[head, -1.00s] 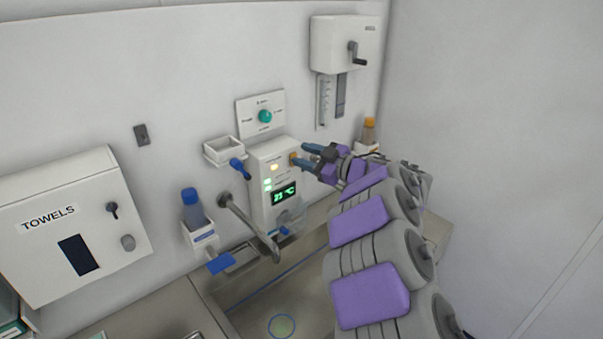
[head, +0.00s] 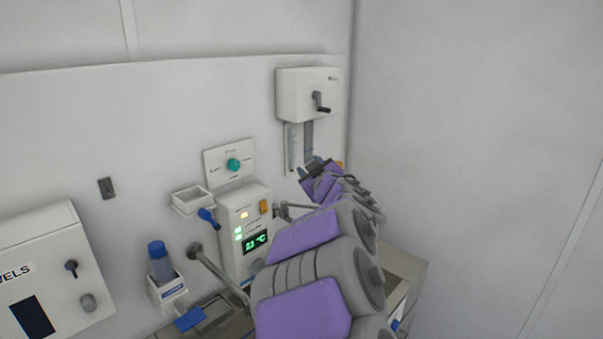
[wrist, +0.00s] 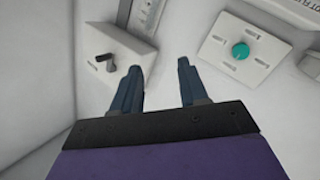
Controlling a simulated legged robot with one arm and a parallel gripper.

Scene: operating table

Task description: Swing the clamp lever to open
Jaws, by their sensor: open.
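A black lever with a cranked handle (head: 320,101) sits on the front of a white wall box (head: 295,95), which I take to be the clamp. No open or closed marking is legible. In the wrist view the dark lever (wrist: 107,62) is left of my fingers, on the white box (wrist: 122,45). My gripper (head: 313,163) is below the box, by the lower end of the scale strip (head: 294,148). In the wrist view my gripper (wrist: 159,66) is open and empty, its two blue-grey fingers apart. The lever is outside the jaws.
A white panel with a teal knob (head: 233,165) is left of my gripper. Below it is a white unit with a green display (head: 255,242) and an orange switch (head: 264,207). A bottle holder (head: 170,290) and towel dispenser (head: 55,270) are farther left. The right wall is bare.

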